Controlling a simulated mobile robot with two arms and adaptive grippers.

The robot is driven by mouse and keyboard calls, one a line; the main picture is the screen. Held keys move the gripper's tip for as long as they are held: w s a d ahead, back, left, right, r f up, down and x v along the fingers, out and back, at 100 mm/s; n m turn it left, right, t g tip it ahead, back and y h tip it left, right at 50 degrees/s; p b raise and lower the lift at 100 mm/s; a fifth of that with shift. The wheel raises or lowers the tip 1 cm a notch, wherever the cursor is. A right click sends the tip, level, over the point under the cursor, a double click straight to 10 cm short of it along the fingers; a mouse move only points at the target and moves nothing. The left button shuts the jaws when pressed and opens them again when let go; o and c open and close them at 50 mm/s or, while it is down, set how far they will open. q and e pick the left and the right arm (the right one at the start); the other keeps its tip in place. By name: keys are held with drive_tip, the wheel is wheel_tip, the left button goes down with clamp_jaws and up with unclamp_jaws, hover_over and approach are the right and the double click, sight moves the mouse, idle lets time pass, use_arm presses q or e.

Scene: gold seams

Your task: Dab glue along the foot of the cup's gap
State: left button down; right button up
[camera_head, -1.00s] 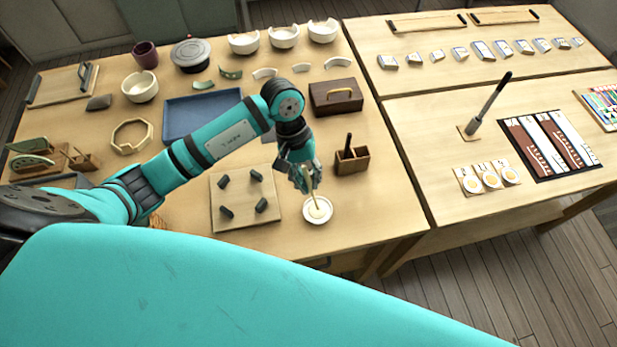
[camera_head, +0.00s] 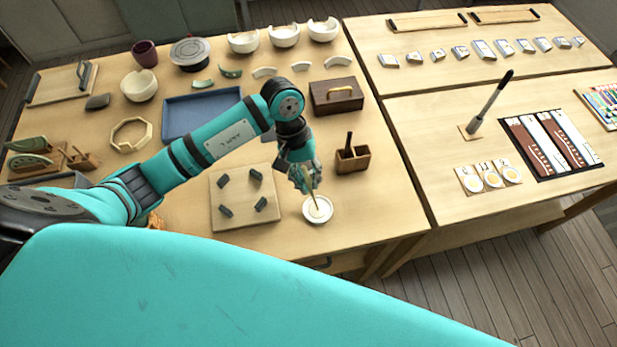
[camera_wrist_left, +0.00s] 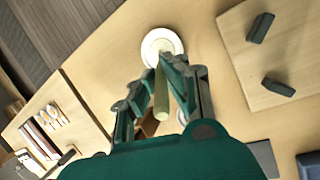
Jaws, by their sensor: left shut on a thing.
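My left gripper (camera_head: 306,185) is shut on a thin pale stick (camera_head: 313,197), which slants down to a small white dish (camera_head: 328,218) near the table's front edge. In the left wrist view the stick (camera_wrist_left: 162,95) runs between the fingers (camera_wrist_left: 158,92) toward the dish (camera_wrist_left: 148,40). I cannot tell whether its tip touches what is in the dish. Several pale cups or bowls with broken rims, among them a cream one (camera_head: 139,87) and a white one (camera_head: 284,37), stand at the back. Which one is the task's cup is unclear. My right gripper is out of view.
A board with several dark pegs (camera_head: 217,199) lies left of the dish. A small wooden holder (camera_head: 353,160) and a brown box (camera_head: 335,98) stand behind it to the right. A blue tray (camera_head: 178,131) lies behind my left arm. The front right corner is bare.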

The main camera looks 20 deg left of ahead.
use_arm(q)
drive_tip(key=shift+f+b, duration=0.15)
drive_tip(key=shift+b, duration=0.35)
idle(1.2)
idle(0.5)
wheel_tip(320, 180, up, 2)
drive_tip(key=shift+r+p, duration=0.1)
drive_tip(key=shift+p, duration=0.35)
drive_tip(key=shift+r+p, duration=0.7)
drive_tip(key=shift+r, duration=1.8)
